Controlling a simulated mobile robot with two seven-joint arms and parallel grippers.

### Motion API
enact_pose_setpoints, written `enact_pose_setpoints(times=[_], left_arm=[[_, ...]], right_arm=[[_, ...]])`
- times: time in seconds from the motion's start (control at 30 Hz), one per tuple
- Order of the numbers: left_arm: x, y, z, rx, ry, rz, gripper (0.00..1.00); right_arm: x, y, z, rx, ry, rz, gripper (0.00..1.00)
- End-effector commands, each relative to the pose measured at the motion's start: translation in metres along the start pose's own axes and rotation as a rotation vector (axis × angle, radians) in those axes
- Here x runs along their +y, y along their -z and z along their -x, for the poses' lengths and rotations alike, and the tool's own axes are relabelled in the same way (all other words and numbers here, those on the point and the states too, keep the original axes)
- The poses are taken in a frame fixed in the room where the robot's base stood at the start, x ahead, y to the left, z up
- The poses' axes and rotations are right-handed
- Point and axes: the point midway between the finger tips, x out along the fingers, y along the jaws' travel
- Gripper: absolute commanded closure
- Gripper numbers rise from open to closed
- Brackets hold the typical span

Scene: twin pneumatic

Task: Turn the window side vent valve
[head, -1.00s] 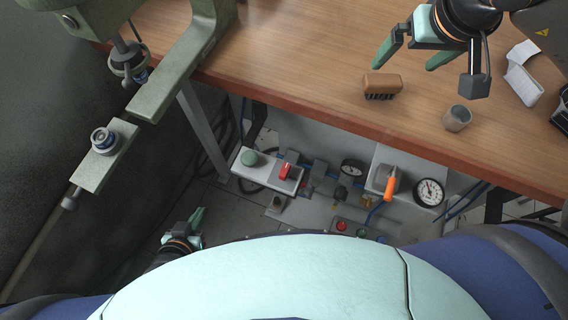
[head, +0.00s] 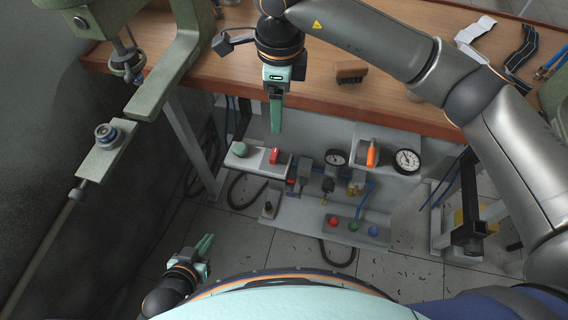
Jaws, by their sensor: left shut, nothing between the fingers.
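Under the bench is a pneumatic panel. It has an orange handle (head: 371,153) beside a round gauge (head: 407,160), and a red lever or switch (head: 274,156) beside a green mushroom knob (head: 240,149). Small brass-coloured fittings (head: 328,185) sit between them; I cannot tell which part is the window side vent valve. My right gripper (head: 276,118) points down in front of the bench edge, above the red part and apart from it in the picture. Its fingers overlap edge-on. My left gripper (head: 206,245) is low at the lower left, shut and empty, away from the panel.
The wooden bench top (head: 325,50) overhangs the panel, with a brush (head: 351,72) on it. A second gauge (head: 335,158), blue hoses and a button box (head: 353,225) are on the panel. A green vise-like fixture (head: 165,60) stands at left.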

Motion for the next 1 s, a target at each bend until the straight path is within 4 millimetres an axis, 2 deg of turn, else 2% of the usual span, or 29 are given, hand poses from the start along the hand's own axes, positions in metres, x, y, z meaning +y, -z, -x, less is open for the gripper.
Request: enact_pose_setpoints(times=[0.1,0.33,0.7,0.9,1.0], left_arm=[[0.0,-0.001,0.0,0.0,0.0,0.0,1.0],[0.0,0.001,0.001,0.0,0.0,0.0,1.0],[0.001,0.005,0.005,0.0,0.0,0.0,1.0],[0.001,0.006,0.006,0.0,0.0,0.0,1.0],[0.001,0.006,0.006,0.0,0.0,0.0,1.0]], right_arm=[[0.003,-0.015,-0.004,0.019,-0.005,-0.102,0.28],[0.004,-0.018,-0.021,0.029,-0.01,-0.146,0.28],[0.006,-0.015,-0.093,0.027,-0.011,-0.144,0.28],[0.006,-0.015,-0.121,0.027,-0.009,-0.142,0.28],[0.005,-0.015,-0.127,0.026,-0.007,-0.143,0.28]])
